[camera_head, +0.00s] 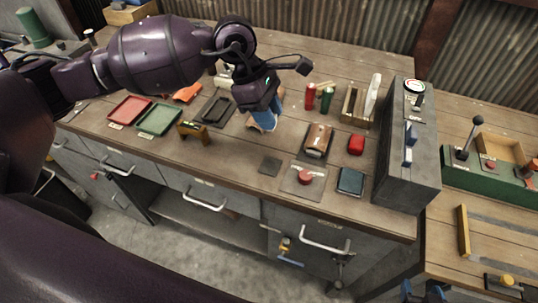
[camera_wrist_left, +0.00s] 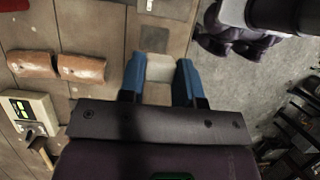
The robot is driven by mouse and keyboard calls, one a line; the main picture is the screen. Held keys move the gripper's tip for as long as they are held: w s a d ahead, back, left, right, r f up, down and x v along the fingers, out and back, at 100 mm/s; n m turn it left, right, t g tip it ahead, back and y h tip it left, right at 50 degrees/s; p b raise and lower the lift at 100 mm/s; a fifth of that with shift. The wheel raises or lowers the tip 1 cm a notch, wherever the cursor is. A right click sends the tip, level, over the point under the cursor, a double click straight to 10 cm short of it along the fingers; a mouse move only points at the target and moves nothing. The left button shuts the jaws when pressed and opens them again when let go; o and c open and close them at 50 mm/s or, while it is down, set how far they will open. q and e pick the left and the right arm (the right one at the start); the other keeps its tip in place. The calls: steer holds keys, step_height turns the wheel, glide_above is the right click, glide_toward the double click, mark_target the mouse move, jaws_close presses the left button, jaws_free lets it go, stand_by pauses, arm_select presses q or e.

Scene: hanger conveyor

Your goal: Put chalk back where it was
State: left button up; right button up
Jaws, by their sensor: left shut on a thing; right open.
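My left gripper (camera_head: 265,121) reaches over the middle of the workbench, pointing down. The left wrist view shows its two blue fingers (camera_wrist_left: 160,82) shut on a pale, off-white block (camera_wrist_left: 159,68), which I take to be the chalk. In the head view the fingers and wrist largely hide this piece. Whether it touches the bench is unclear. My right gripper (camera_head: 423,290) shows only as two blue fingertips, set apart, at the bottom edge, in front of the bench and with nothing visible between them.
Red (camera_head: 131,109) and green (camera_head: 159,119) trays lie left on the bench. A brown two-part piece (camera_head: 318,139), a red button plate (camera_head: 304,179) and a dark teal block (camera_head: 351,181) lie right of the gripper. A tall grey box (camera_head: 409,150) stands at the right end.

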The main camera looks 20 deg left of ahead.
arm_select(q)
glide_above(274, 167)
steer(key=a, duration=0.1)
steer(key=f, duration=0.9)
steer(key=shift+w+a+f, duration=0.1)
steer(key=shift+a+f, duration=0.05)
steer(key=shift+a, duration=0.05)
steer(key=shift+f+p, duration=0.3)
steer(key=shift+f, duration=2.05)
arm_select(e)
steer(key=shift+r, duration=0.45)
arm_select(q)
steer(key=o, duration=0.9)
steer(key=shift+f, duration=0.1)
arm_select(e)
steer(key=shift+s+d+f, duration=0.1)
steer(key=shift+s+f, duration=0.35)
steer(key=shift+s, duration=0.05)
steer(key=shift+r, duration=0.15)
